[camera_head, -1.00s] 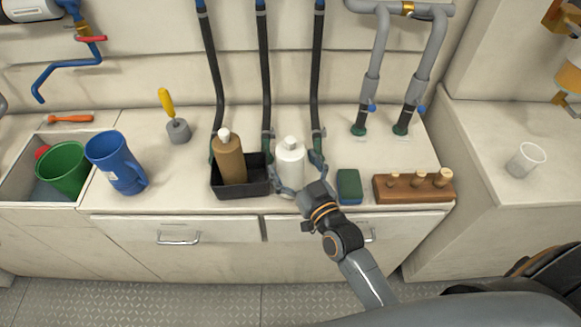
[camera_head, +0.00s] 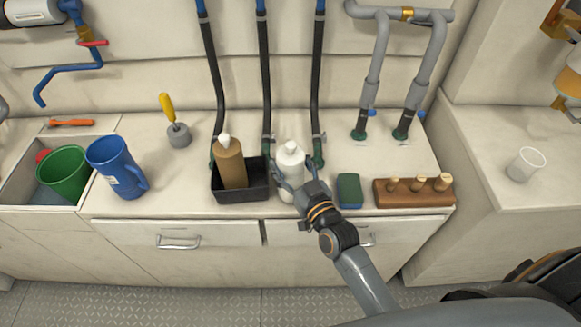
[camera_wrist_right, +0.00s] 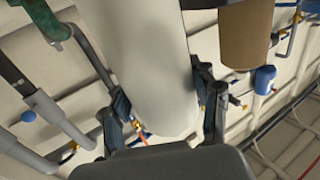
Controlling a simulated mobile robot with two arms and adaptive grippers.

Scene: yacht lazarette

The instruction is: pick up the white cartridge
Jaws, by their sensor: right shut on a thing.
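The white cartridge (camera_head: 290,163) is a white bottle with a narrow top, upright near the front edge of the counter, just right of a black tray (camera_head: 243,192). My right gripper (camera_head: 292,175) is shut on it, with one finger on each side. In the right wrist view the white cartridge (camera_wrist_right: 148,65) fills the space between the fingers of my right gripper (camera_wrist_right: 163,105). I cannot tell whether its base touches the counter. My left gripper is not in view.
A brown bottle (camera_head: 230,165) stands in the tray, close to the cartridge's left. A green and blue sponge (camera_head: 349,190) and a wooden peg block (camera_head: 413,194) lie to the right. Black hoses (camera_head: 265,85) come down behind. A blue jug (camera_head: 118,168) stands left.

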